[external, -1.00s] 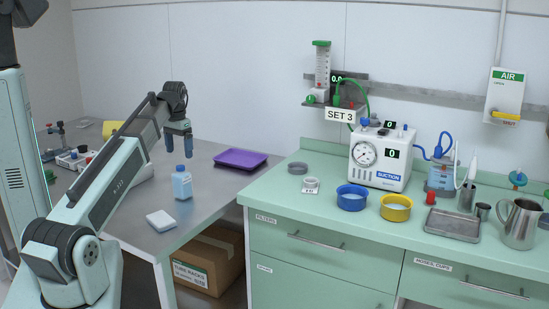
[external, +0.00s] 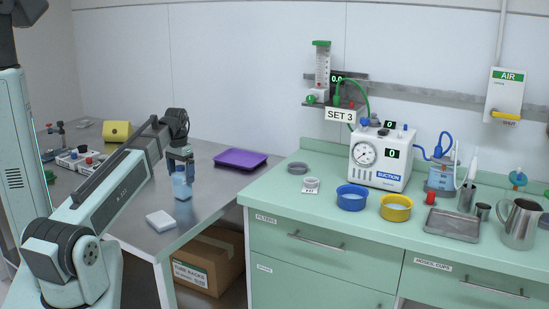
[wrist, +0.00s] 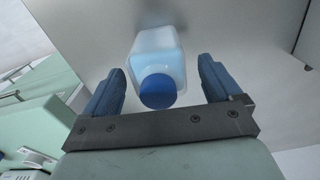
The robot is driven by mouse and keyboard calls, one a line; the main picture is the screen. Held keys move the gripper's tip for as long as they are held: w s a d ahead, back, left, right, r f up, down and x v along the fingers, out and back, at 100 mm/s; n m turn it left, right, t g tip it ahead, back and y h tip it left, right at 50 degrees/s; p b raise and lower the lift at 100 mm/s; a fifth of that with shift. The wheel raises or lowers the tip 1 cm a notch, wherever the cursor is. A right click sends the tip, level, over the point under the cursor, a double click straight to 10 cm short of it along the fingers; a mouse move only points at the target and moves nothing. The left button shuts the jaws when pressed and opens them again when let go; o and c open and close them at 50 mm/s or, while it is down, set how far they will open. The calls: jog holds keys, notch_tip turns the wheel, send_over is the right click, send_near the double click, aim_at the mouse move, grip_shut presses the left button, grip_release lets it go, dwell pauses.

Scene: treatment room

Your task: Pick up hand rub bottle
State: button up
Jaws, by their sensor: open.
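The hand rub bottle (external: 182,187) is a small, light blue bottle standing upright on the grey metal table. Its blue cap (wrist: 157,91) and pale body (wrist: 158,50) show clearly in the wrist view. My gripper (external: 181,160) is directly above the bottle in the external view, pointing down, and hides the top of it. In the wrist view my gripper (wrist: 164,85) is open, with one blue finger on each side of the bottle's cap. Gaps show between the fingers and the bottle.
A white pad (external: 160,220) lies in front of the bottle. A purple tray (external: 240,159) lies to its right. A yellow block (external: 117,131) and a rack with several small items (external: 78,160) are to the left. The green counter (external: 330,222) adjoins at right.

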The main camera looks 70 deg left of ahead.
jog(key=shift+d+f, duration=0.1)
jog(key=shift+f, duration=1.35)
jog(key=c, duration=1.4)
